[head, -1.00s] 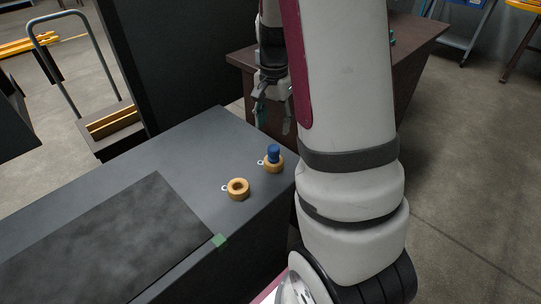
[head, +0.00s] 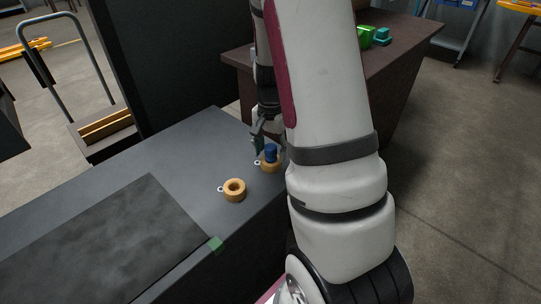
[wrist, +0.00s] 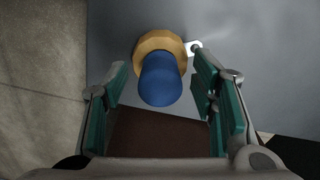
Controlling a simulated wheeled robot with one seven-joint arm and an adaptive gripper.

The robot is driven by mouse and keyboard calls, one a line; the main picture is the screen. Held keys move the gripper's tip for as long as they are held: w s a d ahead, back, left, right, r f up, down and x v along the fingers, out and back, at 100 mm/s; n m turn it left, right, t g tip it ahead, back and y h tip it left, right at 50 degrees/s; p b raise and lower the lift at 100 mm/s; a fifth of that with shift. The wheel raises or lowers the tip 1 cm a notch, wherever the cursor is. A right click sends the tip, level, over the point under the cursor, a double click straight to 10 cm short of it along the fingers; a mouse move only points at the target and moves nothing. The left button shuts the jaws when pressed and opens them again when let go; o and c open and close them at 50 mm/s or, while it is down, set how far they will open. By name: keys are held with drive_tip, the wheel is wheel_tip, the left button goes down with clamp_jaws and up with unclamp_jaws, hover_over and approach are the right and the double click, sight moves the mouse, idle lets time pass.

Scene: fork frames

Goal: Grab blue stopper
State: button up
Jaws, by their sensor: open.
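The blue stopper (head: 270,152) stands upright in a wooden ring (head: 268,167) near the right edge of the dark table. In the wrist view the blue stopper (wrist: 160,80) points toward the camera, with the wooden ring (wrist: 150,42) behind it. My gripper (head: 264,148) is at the stopper, partly hidden by my arm in the head view. In the wrist view my gripper (wrist: 162,98) is open, with teal finger pads apart on the left and right of the stopper. Gaps show between each pad and the stopper.
A second, empty wooden ring (head: 234,189) sits on the dark table (head: 185,150), left and nearer. A dark mat (head: 110,245) and a small green block (head: 216,244) lie on the table too. A brown table (head: 400,60) with green items stands behind.

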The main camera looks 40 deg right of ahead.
drive_tip(key=c, duration=1.2)
clamp_jaws()
drive_tip(key=shift+r, duration=0.1)
